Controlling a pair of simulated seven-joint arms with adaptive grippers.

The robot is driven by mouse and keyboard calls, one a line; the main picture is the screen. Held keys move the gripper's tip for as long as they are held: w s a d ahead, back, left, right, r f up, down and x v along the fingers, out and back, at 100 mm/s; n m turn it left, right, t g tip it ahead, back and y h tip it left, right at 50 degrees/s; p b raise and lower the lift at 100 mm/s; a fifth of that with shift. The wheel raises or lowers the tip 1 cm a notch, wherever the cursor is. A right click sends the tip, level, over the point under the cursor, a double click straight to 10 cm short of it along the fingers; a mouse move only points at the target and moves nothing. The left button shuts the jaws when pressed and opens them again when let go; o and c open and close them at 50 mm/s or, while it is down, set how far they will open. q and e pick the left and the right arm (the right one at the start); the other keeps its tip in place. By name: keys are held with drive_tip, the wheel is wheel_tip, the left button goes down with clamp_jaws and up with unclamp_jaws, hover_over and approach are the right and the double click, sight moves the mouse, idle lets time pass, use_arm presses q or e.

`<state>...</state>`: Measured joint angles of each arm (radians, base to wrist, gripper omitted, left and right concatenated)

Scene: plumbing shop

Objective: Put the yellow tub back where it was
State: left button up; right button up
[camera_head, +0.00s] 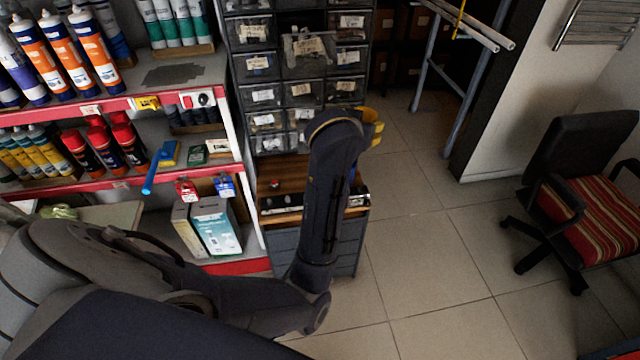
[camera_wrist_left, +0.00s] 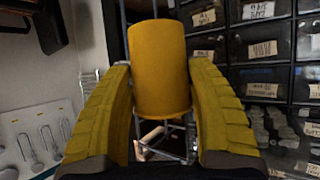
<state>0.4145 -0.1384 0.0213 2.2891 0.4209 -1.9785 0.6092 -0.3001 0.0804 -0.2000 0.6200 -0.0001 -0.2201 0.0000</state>
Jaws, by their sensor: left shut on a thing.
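The yellow tub (camera_wrist_left: 160,65) is a plain yellow cylinder, seen in the left wrist view between the two ribbed yellow fingers of my left gripper (camera_wrist_left: 160,88). The gripper is shut on it and holds it in the air. In the head view my left gripper (camera_head: 373,127) shows only as a bit of yellow behind my wrist, in front of the drawer cabinet's right edge. I cannot tell there which part is tub and which is finger. My right gripper is not in view.
A red-edged shelf unit (camera_head: 130,101) at the left holds cartridges and spray cans. A dark grey patch (camera_head: 172,75) lies bare on its upper shelf. The drawer cabinet (camera_head: 262,97) stands behind a wooden-topped unit (camera_head: 285,172). A chair (camera_head: 585,160) is at the right; the tiled floor between is clear.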

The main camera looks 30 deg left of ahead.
use_arm(q)
drive_tip(key=s+d+f+m+h, duration=0.25)
drive_tip(key=s+f, duration=0.25)
drive_tip(key=s, duration=0.3)
drive_tip(key=w+a+f, duration=0.1)
drive_tip(key=a+f, duration=0.3)
drive_tip(key=f, duration=0.6)
drive_tip(key=w+a+f, duration=0.1)
drive_tip(key=a+f, duration=0.3)
drive_tip(key=f, duration=0.7)
drive_tip(key=w+a+f, duration=0.1)
drive_tip(key=w+a, duration=1)
drive_tip(key=w, duration=0.5)
drive_tip(key=shift+f, duration=3.3)
drive_tip(key=shift+w+a+f, duration=0.3)
drive_tip(key=shift+w+f, duration=0.05)
drive_tip(key=shift+f, duration=0.15)
drive_tip(key=shift+f, duration=0.15)
